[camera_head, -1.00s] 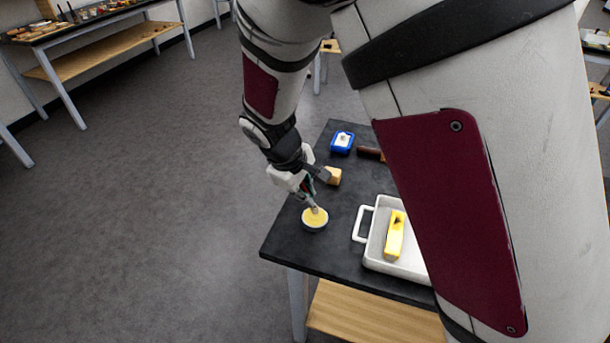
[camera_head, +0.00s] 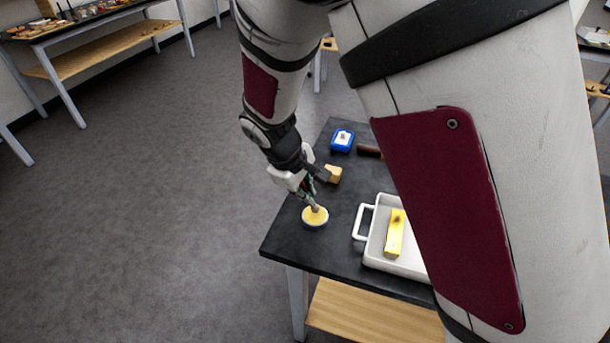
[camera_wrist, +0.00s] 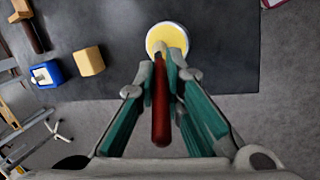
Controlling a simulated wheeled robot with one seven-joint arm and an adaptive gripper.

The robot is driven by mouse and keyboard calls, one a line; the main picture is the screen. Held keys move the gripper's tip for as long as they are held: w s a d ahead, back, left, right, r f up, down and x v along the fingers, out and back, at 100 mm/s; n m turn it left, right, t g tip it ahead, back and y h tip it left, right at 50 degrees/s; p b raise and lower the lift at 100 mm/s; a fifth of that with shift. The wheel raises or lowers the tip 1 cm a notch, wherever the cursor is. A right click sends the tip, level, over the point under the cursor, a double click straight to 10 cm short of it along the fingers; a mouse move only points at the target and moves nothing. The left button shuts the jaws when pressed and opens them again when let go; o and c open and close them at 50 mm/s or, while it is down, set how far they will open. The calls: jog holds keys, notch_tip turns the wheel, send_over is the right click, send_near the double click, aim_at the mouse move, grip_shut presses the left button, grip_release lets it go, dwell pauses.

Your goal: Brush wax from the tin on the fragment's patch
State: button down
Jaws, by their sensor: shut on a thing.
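My gripper (camera_head: 306,190) is shut on a brush, whose red handle (camera_wrist: 160,108) runs between the fingers in the wrist view. The brush points down at the round tin of yellow wax (camera_head: 315,217) near the table's left edge. The tin also shows in the wrist view (camera_wrist: 168,36). The brush's tip overlaps the wax; whether it touches is hard to tell. The fragment (camera_head: 394,236), a yellow gilded bar with a small dark patch near its upper end, lies in a white tray (camera_head: 361,222) to the right of the tin.
A tan block (camera_head: 333,174) stands close behind my gripper. A blue container with a white top (camera_head: 342,141) and a dark brown object (camera_head: 369,151) lie farther back. My arm hides the table's right part. Dark tabletop (camera_head: 290,242) is clear around the tin.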

jog(key=shift+f, duration=0.5)
dwell(1.6)
jog(key=shift+r+p, duration=1.7)
jog(key=shift+r, duration=1.85)
